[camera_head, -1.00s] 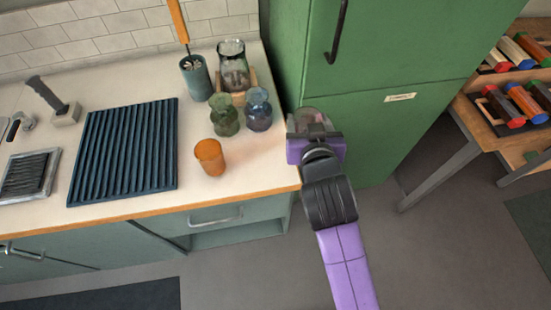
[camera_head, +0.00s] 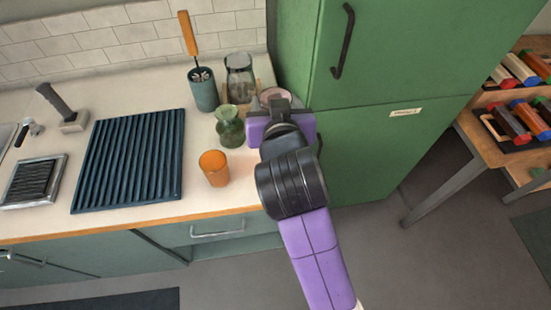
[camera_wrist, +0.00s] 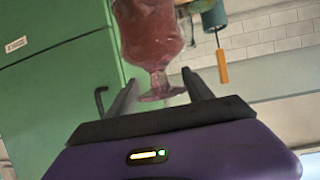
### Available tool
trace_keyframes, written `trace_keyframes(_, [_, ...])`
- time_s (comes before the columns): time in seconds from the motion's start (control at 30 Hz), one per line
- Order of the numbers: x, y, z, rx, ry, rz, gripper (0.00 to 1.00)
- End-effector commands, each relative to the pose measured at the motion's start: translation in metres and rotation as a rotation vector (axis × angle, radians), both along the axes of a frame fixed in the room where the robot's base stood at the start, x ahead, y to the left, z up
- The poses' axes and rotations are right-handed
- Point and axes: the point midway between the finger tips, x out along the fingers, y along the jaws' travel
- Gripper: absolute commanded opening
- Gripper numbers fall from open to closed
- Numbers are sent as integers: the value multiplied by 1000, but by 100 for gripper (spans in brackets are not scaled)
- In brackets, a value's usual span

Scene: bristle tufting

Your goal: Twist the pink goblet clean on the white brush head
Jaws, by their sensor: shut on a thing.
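The pink goblet (camera_head: 275,96) shows in part beyond my gripper (camera_head: 278,108), at the counter's right end by the green fridge. In the wrist view the pink goblet (camera_wrist: 150,35) is between my gripper's fingers (camera_wrist: 160,88), its foot toward the palm. The picture there looks upside down, so the goblet appears inverted. My gripper is shut on it. A teal crock (camera_head: 203,92) at the back of the counter holds an orange-handled tool (camera_head: 187,33). Whitish bristles (camera_head: 201,75) show at its mouth; I cannot tell their exact shape. The crock is left of my gripper.
A green glass vessel (camera_head: 230,128) stands close left of my gripper, with a clear jar (camera_head: 240,75) behind it. An orange cup (camera_head: 214,168) stands in front. A ribbed dark mat (camera_head: 130,160) lies left. The green fridge (camera_head: 365,140) is close on the right.

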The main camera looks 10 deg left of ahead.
Motion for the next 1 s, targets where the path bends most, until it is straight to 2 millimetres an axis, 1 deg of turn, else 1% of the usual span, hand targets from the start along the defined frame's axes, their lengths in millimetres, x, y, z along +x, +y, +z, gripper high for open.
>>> trace_keyframes(0.03, [-1, 0, -15, -4, 4, 0, 6])
trace_keyframes(0.1, [-1, 0, -32, -3, 5, 1, 6])
trace_keyframes(0.3, [-1, 0, -81, -2, 4, 2, 6])
trace_keyframes(0.43, [-1, 0, -107, -2, 3, 2, 6])
trace_keyframes(0.53, [0, 0, -120, -1, 0, 2, 6])
trace_keyframes(0.7, [0, 0, -132, -1, -1, 0, 6])
trace_keyframes(0.9, [0, 0, -158, -1, 0, 0, 6])
trace_keyframes(1.0, [0, 0, -165, 0, -2, 1, 6])
